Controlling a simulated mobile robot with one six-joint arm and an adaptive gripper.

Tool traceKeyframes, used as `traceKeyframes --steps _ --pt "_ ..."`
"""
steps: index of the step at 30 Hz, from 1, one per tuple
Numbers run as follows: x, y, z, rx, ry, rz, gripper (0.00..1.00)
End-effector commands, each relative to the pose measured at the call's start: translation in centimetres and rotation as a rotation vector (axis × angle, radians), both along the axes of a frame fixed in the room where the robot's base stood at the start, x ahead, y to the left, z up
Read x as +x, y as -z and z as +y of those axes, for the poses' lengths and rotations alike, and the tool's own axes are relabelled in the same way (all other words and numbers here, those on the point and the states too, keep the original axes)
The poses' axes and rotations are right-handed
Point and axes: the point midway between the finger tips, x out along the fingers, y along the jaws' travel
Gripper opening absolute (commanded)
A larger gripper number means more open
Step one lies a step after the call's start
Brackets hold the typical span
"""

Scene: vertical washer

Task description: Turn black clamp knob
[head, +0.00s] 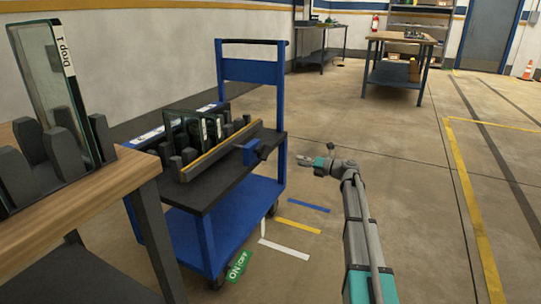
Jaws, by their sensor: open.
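A blue clamp (251,153) sits at the near right side of the blue cart's rack, by the end of a grey rail with a yellow strip. A small dark part, which looks like the black clamp knob (264,152), shows on its right side; its shape and angle are too small to tell. My gripper (299,160) is open and empty, to the right of the clamp and apart from it. Its fingers point left toward the cart.
The blue cart (240,198) carries glass panes (190,128) in dark holders. A wooden table (85,205) with a tall glass pane marked "Drop 1" (48,75) stands at the near left. Floor to the right is clear; a workbench (400,38) stands far back.

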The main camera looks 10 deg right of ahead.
Motion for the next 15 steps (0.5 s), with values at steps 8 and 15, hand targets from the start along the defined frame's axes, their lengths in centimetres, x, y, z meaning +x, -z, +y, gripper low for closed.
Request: traceKeyframes --steps 8,15 --pt "1.2 0.0 1.5 -0.001 0.000 -0.001 0.57" --pt "3.2 0.0 4.2 -0.001 -0.001 0.000 0.57"
